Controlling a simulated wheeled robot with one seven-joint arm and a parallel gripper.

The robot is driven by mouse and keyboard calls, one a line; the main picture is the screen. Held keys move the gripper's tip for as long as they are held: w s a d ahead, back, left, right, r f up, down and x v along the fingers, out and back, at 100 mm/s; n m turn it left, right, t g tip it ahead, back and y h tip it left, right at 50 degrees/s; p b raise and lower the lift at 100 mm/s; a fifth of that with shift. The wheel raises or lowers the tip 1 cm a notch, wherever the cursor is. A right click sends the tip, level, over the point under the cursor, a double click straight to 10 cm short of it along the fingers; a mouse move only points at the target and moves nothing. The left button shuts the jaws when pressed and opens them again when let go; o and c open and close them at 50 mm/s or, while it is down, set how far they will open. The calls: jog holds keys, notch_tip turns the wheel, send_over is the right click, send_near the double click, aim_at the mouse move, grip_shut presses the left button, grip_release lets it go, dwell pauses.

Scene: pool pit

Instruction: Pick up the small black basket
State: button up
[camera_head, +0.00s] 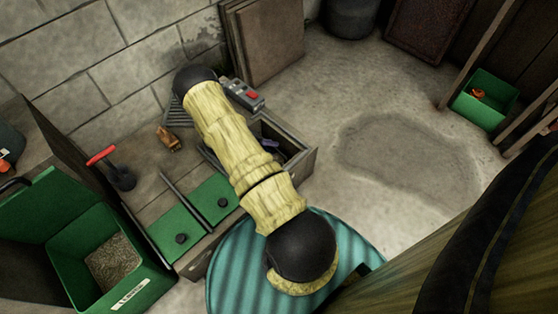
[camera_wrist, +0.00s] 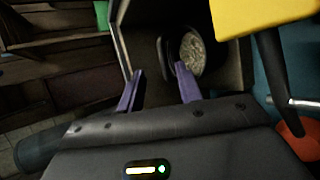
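A small dark round container with pale granular contents (camera_wrist: 191,54), which looks like the small black basket, sits inside a box-like compartment in the wrist view. A dark upright piece at its left side stands near my fingertips. My gripper (camera_wrist: 159,70) has its two purple fingers spread apart, with nothing clearly held between them. I cannot tell whether either finger touches the basket. In the head view my arm covers most of the gripper, and the basket is not clearly seen. The open compartment of the wooden bench (camera_head: 309,158) shows beside my arm.
A teal ribbed round lid (camera_head: 232,270) lies below my arm. A green bin with granules (camera_head: 160,288) stands at the lower left. A grey device with a red button (camera_head: 243,94) and a red-handled tool (camera_head: 121,178) are on the bench.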

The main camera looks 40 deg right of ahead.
aim_at(278, 152)
jog(key=s+d+f+b, duration=0.1)
jog(key=b, duration=0.1)
jog(key=s+d+f+b, duration=0.1)
jog(key=f, duration=0.1)
jog(key=shift+d+b, duration=0.2)
jog(key=shift+b, duration=0.2)
jog(key=shift+s+d, duration=0.2)
jog(key=shift+d, duration=0.15)
grip_shut()
